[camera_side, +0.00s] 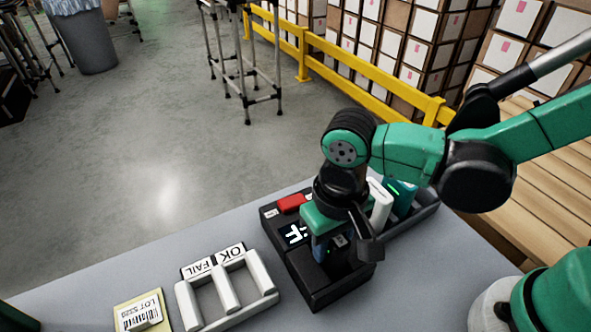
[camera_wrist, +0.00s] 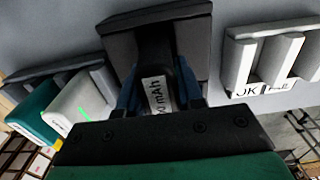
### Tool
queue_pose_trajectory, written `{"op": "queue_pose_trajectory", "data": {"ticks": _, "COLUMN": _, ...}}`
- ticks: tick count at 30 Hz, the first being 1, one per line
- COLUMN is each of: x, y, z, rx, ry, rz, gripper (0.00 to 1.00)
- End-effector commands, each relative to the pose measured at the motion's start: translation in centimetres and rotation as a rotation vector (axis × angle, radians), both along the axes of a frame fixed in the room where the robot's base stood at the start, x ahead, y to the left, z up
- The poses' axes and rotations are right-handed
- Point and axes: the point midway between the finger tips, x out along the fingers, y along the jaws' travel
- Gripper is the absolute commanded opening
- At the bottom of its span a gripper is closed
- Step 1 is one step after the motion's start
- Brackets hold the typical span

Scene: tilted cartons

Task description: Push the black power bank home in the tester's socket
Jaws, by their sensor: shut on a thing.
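The black tester (camera_side: 300,275) stands on the grey table in the side view, with a lit white display (camera_side: 295,235) on its top. It also shows at the top of the wrist view (camera_wrist: 122,48). My gripper (camera_wrist: 163,98) points down over the tester, its blue fingers shut on the black power bank (camera_wrist: 158,88). A white label ending in "mAh" shows on the bank. The bank's lower end meets the dark socket area. I cannot tell how deep it sits, and in the side view my gripper mostly hides it.
White (camera_side: 380,203) and teal (camera_side: 402,197) power banks stand in a black rack behind my gripper. A white FAIL/OK tray (camera_side: 228,290) and a LOT card (camera_side: 142,312) lie left of the tester.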

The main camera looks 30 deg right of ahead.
Motion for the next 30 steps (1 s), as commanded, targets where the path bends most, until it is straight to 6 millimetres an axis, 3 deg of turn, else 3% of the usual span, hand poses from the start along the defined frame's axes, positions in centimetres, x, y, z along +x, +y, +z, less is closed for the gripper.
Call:
{"op": "queue_pose_trajectory", "data": {"ticks": 14, "x": 0.01, "y": 0.01, "z": -0.14, "rx": 0.001, "ry": -0.001, "rz": 0.000, "gripper": 0.00}}
{"op": "queue_pose_trajectory", "data": {"ticks": 15, "x": 0.01, "y": 0.01, "z": -0.14, "rx": 0.001, "ry": -0.001, "rz": 0.000, "gripper": 0.43}}
{"op": "queue_pose_trajectory", "data": {"ticks": 18, "x": 0.01, "y": 0.01, "z": -0.13, "rx": 0.001, "ry": -0.001, "rz": 0.000, "gripper": 0.68}}
{"op": "queue_pose_trajectory", "data": {"ticks": 24, "x": 0.00, "y": 0.00, "z": -0.13, "rx": 0.000, "ry": 0.000, "rz": 0.000, "gripper": 0.68}}
{"op": "queue_pose_trajectory", "data": {"ticks": 25, "x": 0.00, "y": 0.00, "z": -0.14, "rx": 0.000, "ry": 0.000, "rz": 0.000, "gripper": 0.65}}
{"op": "queue_pose_trajectory", "data": {"ticks": 27, "x": 0.00, "y": 0.00, "z": -0.14, "rx": 0.000, "ry": 0.000, "rz": 0.000, "gripper": 0.46}}
{"op": "queue_pose_trajectory", "data": {"ticks": 30, "x": 0.00, "y": 0.00, "z": -0.13, "rx": 0.000, "ry": 0.000, "rz": 0.000, "gripper": 0.45}}
